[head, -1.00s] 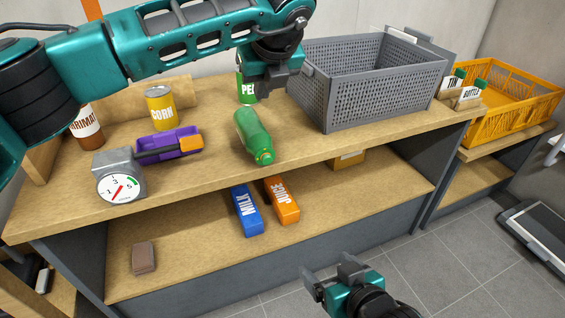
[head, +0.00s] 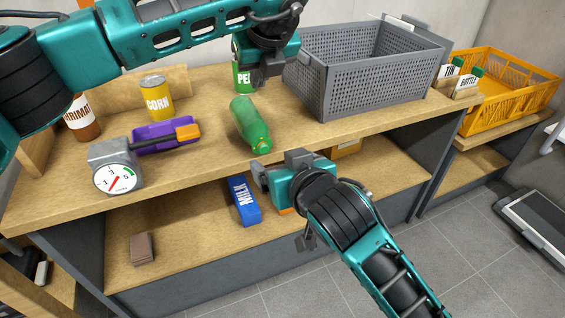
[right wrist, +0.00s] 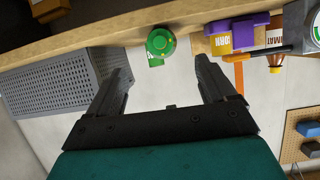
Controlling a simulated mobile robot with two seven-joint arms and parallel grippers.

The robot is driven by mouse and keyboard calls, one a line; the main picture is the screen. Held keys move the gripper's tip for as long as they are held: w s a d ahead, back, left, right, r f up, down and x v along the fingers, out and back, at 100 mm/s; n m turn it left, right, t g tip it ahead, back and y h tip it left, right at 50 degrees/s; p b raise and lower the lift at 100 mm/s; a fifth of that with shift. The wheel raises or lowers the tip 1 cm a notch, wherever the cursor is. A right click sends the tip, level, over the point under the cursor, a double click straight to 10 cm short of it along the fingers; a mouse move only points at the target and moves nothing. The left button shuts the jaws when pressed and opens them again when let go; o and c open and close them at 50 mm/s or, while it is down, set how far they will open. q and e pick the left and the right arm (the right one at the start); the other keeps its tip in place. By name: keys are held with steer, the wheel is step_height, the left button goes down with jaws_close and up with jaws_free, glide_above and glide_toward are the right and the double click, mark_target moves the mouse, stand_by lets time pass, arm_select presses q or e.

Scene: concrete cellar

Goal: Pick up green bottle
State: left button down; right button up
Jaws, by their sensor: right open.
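The green bottle (head: 250,125) lies on its side on the wooden top of the shelf unit, its cap end toward the front edge. My right gripper (head: 277,165) is open and empty, just in front of and below the bottle at the front edge. In the right wrist view the bottle (right wrist: 160,44) shows end-on, beyond and between the spread fingers (right wrist: 160,78), not touching them. My left gripper (head: 268,70) hangs above the top behind the bottle, in front of the green pea can (head: 243,75); its fingers are too unclear to judge.
A grey perforated crate (head: 350,95) stands right of the bottle. Left are a purple tray (head: 160,147), a dial scale (head: 115,168) and a corn can (head: 156,100). A blue milk carton (head: 242,203) lies on the lower shelf. An orange crate (head: 510,100) stands far right.

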mark_target(265, 149)
steer(key=x, duration=1.2)
steer(key=c, duration=1.3)
steer(key=shift+c, duration=0.3)
arm_select(q)
steer(key=shift+r, duration=0.6)
steer(key=v, duration=1.2)
